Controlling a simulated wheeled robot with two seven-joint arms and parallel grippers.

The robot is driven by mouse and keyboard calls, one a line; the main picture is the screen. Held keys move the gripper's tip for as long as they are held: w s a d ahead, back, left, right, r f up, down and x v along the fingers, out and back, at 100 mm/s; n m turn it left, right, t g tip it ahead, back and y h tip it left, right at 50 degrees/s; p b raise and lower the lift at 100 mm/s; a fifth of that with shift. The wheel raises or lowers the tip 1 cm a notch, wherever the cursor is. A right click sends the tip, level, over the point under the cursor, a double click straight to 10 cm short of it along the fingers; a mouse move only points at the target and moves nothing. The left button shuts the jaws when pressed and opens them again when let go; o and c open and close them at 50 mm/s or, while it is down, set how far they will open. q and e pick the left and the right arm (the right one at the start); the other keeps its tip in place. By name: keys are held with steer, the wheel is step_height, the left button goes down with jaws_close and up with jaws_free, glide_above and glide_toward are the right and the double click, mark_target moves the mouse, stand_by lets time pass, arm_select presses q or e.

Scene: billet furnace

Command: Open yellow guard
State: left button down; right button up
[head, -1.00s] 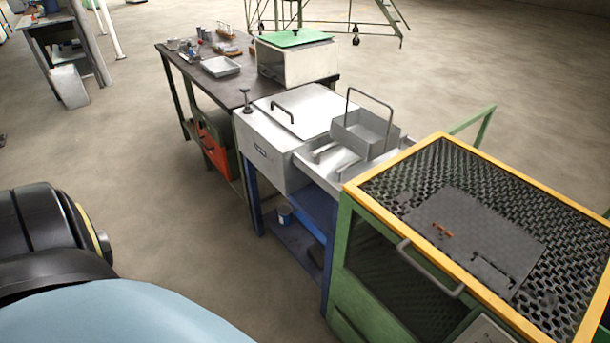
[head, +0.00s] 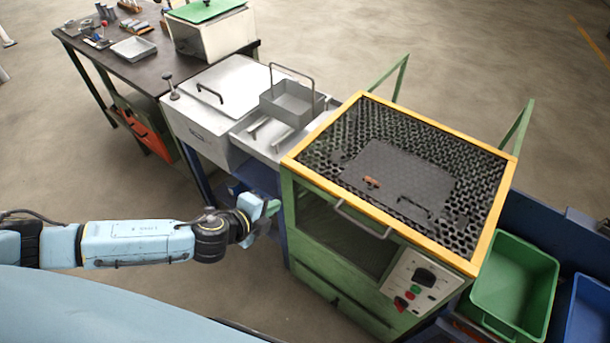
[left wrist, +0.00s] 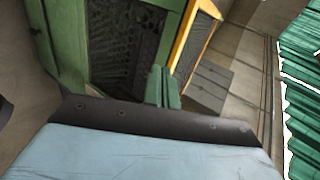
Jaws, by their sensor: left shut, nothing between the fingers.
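The yellow guard (head: 290,158) is a yellow-framed mesh cover lying flat and closed on top of a green machine cabinet (head: 315,250). A grey bar handle (head: 362,222) sits at its front edge. My left gripper (head: 273,207) is shut and empty, left of the cabinet's front left corner, apart from the handle. In the left wrist view the green fingertips (left wrist: 163,86) are together, with the yellow frame (left wrist: 193,42) and green cabinet (left wrist: 68,45) beyond them. My right gripper is not in view.
A control panel (head: 420,285) is on the cabinet's front right. A steel unit (head: 222,100) with a wire-handled basket (head: 290,103) adjoins at left. A green bin (head: 515,285) and a blue bin (head: 588,310) stand at right. Open floor (head: 100,180) lies at left.

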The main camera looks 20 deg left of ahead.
arm_select(q)
steer(key=r, duration=0.2)
glide_toward(312, 182)
step_height(312, 182, down, 3)
steer(key=w, duration=0.2)
steer(key=w+d, duration=0.1)
steer(key=w, duration=0.1)
steer(key=shift+w+d+f+m, duration=0.1)
steer(key=shift+d+m, duration=0.05)
steer(key=shift+m, duration=0.15)
steer(key=shift+w+d, duration=0.1)
steer(key=shift+w, duration=0.35)
